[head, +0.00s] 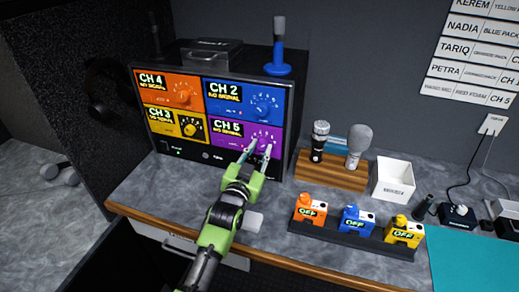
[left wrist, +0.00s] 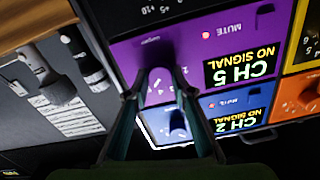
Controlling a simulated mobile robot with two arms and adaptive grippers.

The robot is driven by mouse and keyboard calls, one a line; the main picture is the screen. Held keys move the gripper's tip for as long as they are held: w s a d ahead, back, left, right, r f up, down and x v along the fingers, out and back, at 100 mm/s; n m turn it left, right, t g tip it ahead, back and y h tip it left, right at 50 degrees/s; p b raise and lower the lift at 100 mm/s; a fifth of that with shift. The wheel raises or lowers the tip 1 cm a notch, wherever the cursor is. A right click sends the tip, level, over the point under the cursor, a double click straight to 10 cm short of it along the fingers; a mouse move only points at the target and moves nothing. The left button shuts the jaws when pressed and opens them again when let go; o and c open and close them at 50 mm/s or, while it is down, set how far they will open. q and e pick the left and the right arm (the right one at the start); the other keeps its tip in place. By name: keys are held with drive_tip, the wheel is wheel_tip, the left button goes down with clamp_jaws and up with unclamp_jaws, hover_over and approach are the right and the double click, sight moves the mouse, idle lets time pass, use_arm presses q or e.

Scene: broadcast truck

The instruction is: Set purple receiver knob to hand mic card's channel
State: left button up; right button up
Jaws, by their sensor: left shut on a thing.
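The purple receiver (head: 222,141) is the lower right panel of the rack, and its display reads CH 5, NO SIGNAL. It also shows upside down in the left wrist view (left wrist: 192,51). My left gripper (head: 260,150) is at its front, with its fingers closed around the purple knob (left wrist: 160,77). The fingers partly hide the knob and its scale. The hand mic card (head: 466,92) is the bottom row of the wall list; it seems to read red foam, CH 5, in small print. My right gripper is not in view.
Orange (head: 172,91), blue (head: 240,100) and yellow (head: 178,123) receivers share the rack, reading CH 4, CH 2 and CH 3. A wooden mic stand (head: 335,175), white box (head: 392,180) and dark tray (head: 335,236) of bodypacks reading OFF are to the right.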

use_arm(q)
drive_tip(key=shift+f, duration=0.1)
idle(0.3)
drive_tip(key=o, duration=1.1)
drive_tip(key=shift+s, duration=0.1)
drive_tip(key=v, duration=1.2)
